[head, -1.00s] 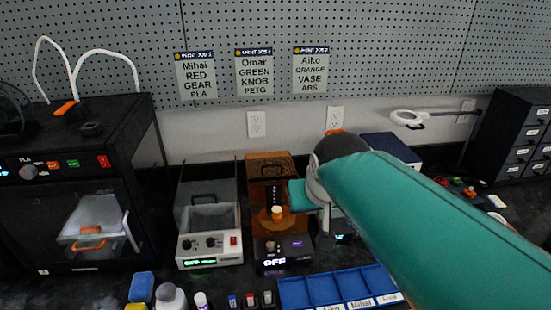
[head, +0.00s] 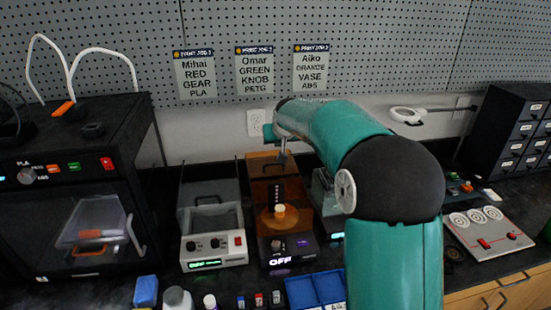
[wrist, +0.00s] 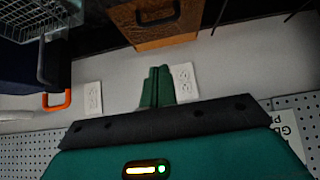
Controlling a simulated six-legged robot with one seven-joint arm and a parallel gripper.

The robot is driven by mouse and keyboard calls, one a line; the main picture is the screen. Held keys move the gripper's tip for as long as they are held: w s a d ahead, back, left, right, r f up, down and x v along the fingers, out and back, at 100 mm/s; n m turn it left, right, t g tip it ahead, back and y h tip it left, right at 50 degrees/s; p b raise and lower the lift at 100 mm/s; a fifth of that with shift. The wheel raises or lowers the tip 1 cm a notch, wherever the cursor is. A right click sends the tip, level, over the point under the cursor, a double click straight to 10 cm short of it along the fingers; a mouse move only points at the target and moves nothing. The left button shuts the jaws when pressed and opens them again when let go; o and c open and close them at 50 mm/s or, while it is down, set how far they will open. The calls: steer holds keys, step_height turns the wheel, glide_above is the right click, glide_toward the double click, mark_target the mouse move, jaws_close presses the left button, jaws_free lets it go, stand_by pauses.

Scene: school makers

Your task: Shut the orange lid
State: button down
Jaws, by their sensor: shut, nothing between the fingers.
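The orange lid (head: 259,190) is see-through amber with a dark handle and stands raised at the back of a black machine (head: 290,250) whose display reads OFF. The lid also shows upside down in the wrist view (wrist: 170,36), near the top, with its black handle. My gripper (head: 267,132) is at the wall, above and behind the lid's top edge, and appears apart from it. In the wrist view my gripper's teal fingers (wrist: 157,70) are together and empty, in front of the wall beside an outlet. My arm hides part of the area right of the lid.
A small pale-and-orange piece (head: 280,211) sits on the machine's orange turntable. A grey machine (head: 213,249) stands close on the left, and another machine (head: 325,195) close on the right. Blue trays (head: 315,288) lie in front. The pegboard wall (head: 390,50) is close behind.

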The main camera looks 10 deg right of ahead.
steer(key=x, duration=1.3)
steer(key=shift+w+d+r, duration=0.2)
steer(key=shift+w+r, duration=0.05)
steer(key=shift+w, duration=0.05)
steer(key=shift+s+f, duration=0.15)
steer(key=shift+s, duration=0.8)
steer(key=shift+s+f, duration=0.1)
steer(key=shift+s, duration=0.9)
steer(key=shift+f, duration=0.1)
steer(key=shift+s, duration=0.15)
